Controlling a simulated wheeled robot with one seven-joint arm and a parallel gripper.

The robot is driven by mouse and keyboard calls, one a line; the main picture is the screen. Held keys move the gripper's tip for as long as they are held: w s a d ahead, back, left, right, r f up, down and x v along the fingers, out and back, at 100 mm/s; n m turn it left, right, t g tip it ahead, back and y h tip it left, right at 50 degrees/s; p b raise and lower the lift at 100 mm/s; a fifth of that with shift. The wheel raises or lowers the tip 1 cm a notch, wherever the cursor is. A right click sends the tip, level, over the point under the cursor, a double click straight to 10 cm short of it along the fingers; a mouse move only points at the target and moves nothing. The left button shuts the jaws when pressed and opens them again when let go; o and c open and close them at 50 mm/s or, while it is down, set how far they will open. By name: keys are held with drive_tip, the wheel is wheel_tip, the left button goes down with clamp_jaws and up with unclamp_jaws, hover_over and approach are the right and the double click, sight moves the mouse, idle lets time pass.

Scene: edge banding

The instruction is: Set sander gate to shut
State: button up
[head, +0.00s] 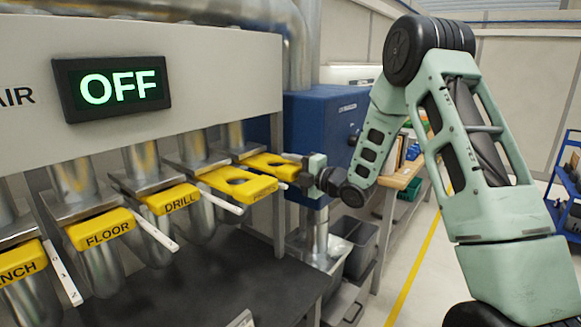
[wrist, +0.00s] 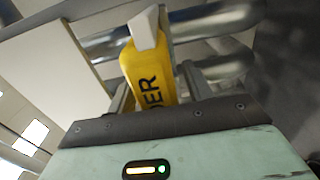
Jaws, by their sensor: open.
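The sander gate is a yellow handle (wrist: 148,75) in the wrist view, with the letters "DER" visible on it. Its near end sits between the two fingers of my gripper (wrist: 158,92), and the rest of the word is hidden. The fingers are apart on either side of it; I cannot tell whether they touch it. In the head view my gripper (head: 292,168) is at the farthest yellow gate (head: 262,160) in the row, at its right end. My gripper hides part of that gate, and its label does not show there.
Nearer yellow gates (head: 238,184) stand in a row to the left, including DRILL (head: 172,199) and FLOOR (head: 100,229), with white strips beside them. A sign (head: 112,88) reads OFF. A blue machine (head: 325,125) stands behind my gripper. A dark tabletop (head: 215,275) lies below.

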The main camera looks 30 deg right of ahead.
sight(280, 164)
clamp_jaws()
drive_tip(key=shift+w+a+f+b, duration=0.2)
drive_tip(key=shift+w+b, duration=0.2)
drive_tip(key=shift+b, duration=0.15)
drive_tip(key=shift+b+x, duration=0.9)
drive_tip(key=shift+x, duration=0.2)
drive_tip(key=shift+w+r, duration=0.15)
drive_tip(key=shift+w, duration=0.15)
unclamp_jaws()
drive_tip(key=shift+s, duration=0.1)
